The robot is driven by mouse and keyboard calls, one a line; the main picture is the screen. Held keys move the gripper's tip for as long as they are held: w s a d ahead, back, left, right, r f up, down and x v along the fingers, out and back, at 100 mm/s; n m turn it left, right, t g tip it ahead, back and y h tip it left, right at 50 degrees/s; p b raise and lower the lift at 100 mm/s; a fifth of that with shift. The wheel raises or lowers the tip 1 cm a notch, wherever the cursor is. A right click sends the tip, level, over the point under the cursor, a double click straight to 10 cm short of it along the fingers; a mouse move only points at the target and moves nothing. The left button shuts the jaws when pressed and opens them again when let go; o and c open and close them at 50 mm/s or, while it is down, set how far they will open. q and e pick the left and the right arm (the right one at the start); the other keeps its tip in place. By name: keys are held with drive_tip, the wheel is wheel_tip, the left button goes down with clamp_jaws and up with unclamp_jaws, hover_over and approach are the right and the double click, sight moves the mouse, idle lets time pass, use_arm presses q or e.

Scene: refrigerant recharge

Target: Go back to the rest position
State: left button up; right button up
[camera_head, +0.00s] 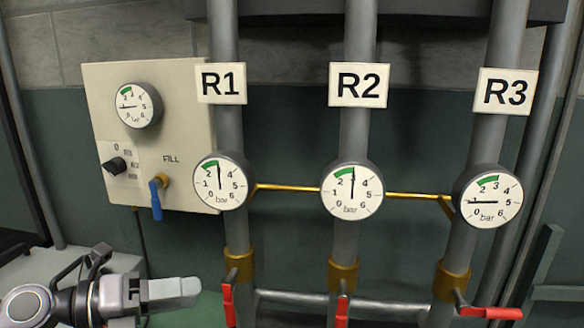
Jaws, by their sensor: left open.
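My left gripper (175,292) is at the lower left, pointing right, open, with nothing seen between its fingers. It is below the beige fill panel (95,90) and left of the R1 pipe, apart from both. One finger largely hides the other. The panel carries a gauge (138,105) with its needle to the left, a black selector knob (115,166) and a blue FILL lever (156,198) hanging down. My right gripper is not in view.
Gauges R1 (221,181) and R2 (352,189) have needles upright; gauge R3 (487,196) has its needle to the left. Red handles R1 (228,304) and R2 (342,310) hang down; red handle R3 (490,313) points right. Brass tubing (290,187) links the pipes.

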use_arm(q)
drive_tip(key=s+a+f+n+t+y, duration=0.1)
drive_tip(key=s+f+n+t+y, duration=0.2)
drive_tip(key=f+n, duration=0.55)
drive_tip(key=s+a+f+n+t+y, duration=0.15)
drive_tip(key=f+n+y, duration=0.35)
drive_tip(key=n, duration=0.6)
drive_tip(key=s+f+n+t+y, duration=0.2)
drive_tip(key=s+f+n+t, duration=0.1)
drive_tip(key=f+n, duration=0.6)
drive_tip(key=s+f+n+g+y, duration=0.1)
drive_tip(key=s+f+n+g, duration=0.3)
drive_tip(key=s+f+n, duration=0.2)
drive_tip(key=s+f, duration=0.2)
drive_tip(key=s, duration=0.1)
drive_tip(key=shift+s+f+y+p, duration=0.2)
drive_tip(key=shift+s+y+p, duration=0.1)
drive_tip(key=shift+s+y, duration=0.1)
